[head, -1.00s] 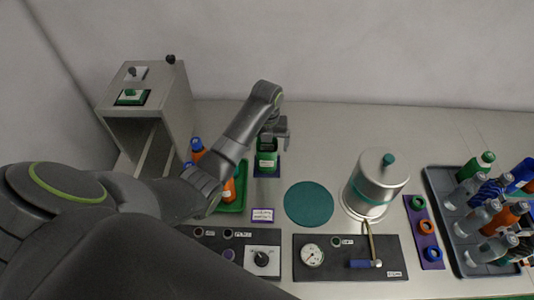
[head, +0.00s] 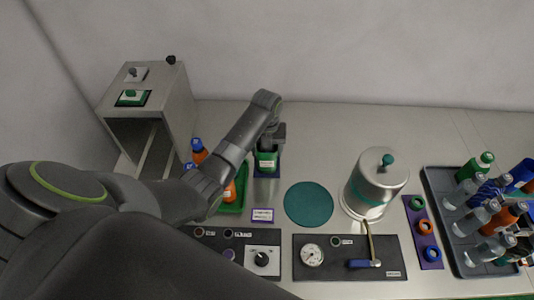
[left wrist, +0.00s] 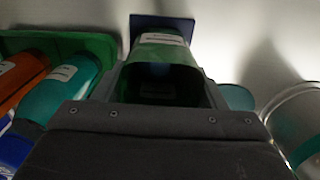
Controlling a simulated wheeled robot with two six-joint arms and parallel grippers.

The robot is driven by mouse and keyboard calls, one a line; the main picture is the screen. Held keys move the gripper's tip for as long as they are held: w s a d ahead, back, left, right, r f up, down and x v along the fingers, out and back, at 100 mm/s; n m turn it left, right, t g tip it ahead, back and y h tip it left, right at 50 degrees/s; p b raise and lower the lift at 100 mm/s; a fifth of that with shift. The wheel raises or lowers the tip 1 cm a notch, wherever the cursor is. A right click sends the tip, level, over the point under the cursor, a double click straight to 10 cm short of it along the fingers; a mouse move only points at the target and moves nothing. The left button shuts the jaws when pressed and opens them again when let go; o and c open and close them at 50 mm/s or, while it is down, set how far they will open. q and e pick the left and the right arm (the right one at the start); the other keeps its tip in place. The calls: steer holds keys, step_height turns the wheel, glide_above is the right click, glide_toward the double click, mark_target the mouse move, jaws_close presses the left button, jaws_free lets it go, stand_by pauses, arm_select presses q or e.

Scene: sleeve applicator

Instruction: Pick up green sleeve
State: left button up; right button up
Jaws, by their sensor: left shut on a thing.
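The green sleeve (head: 266,162), with a pale label on its front, stands upright on a dark blue pad (head: 267,174) left of the teal disc. My left gripper (head: 268,146) is above it and shut on its upper part. In the left wrist view the sleeve (left wrist: 163,50) is just beyond the gripper body, with its dark hollow top facing the camera. The fingertips are mostly hidden there. My right gripper is not in view.
A green tray (head: 238,205) with orange bottles stands left of the sleeve, partly behind my arm. The teal disc (head: 308,204) and a metal cylinder (head: 376,185) are to the right. A grey bottle tray (head: 436,180) is far right. Control panels line the front.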

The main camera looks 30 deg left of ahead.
arm_select(q)
step_height(320, 180, up, 10)
steer(key=shift+p, duration=0.3)
stand_by(0.4)
steer(key=shift+r+p, duration=0.75)
steer(key=shift+p, duration=0.25)
steer(key=shift+f, duration=0.1)
